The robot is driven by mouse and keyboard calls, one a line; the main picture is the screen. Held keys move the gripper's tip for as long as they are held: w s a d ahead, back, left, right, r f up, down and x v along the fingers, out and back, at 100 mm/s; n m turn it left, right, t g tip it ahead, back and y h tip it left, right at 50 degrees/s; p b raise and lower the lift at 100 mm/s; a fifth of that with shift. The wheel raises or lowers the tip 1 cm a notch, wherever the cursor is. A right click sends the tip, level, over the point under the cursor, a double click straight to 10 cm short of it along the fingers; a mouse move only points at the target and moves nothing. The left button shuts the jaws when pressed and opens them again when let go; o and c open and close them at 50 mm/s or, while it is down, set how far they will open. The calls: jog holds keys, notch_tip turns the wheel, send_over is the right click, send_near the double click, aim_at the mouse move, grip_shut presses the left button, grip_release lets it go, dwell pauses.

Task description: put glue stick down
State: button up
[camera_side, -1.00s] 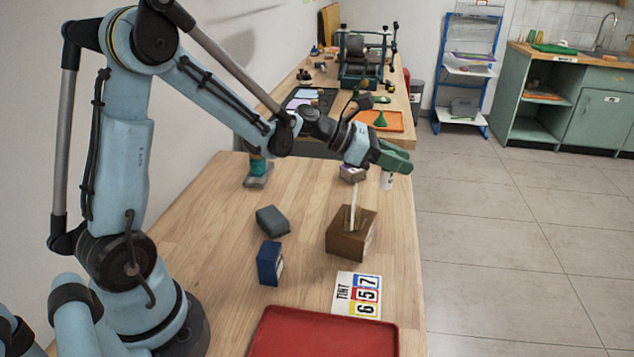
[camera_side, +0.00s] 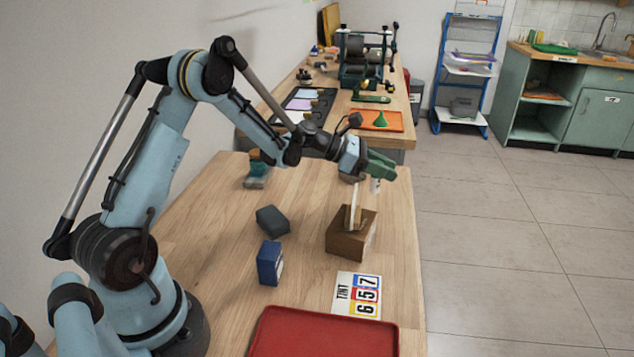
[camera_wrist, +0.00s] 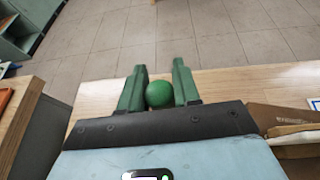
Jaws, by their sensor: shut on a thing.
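The glue stick (camera_side: 375,186) is a small white cylinder below my gripper (camera_side: 382,166) in the side view. In the wrist view its round green top (camera_wrist: 159,94) sits between the two green fingers of my gripper (camera_wrist: 160,80). My gripper is shut on it and holds it above the far right part of the wooden table (camera_side: 205,215), beyond the brown block. Most of its body is hidden in the wrist view. I cannot tell how far its lower end is from the tabletop.
A grey block (camera_side: 272,220), a blue box (camera_side: 269,263), a number card (camera_side: 357,294) and a red tray (camera_side: 322,335) lie nearer. The table's right edge is close to my gripper.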

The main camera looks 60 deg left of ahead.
jog(key=shift+f, duration=2)
jog(key=shift+f, duration=0.15)
jog(key=o, duration=1)
jog(key=shift+a+r, duration=0.1)
jog(key=shift+r, duration=0.1)
jog(key=v, duration=1.2)
jog(key=shift+f, duration=0.1)
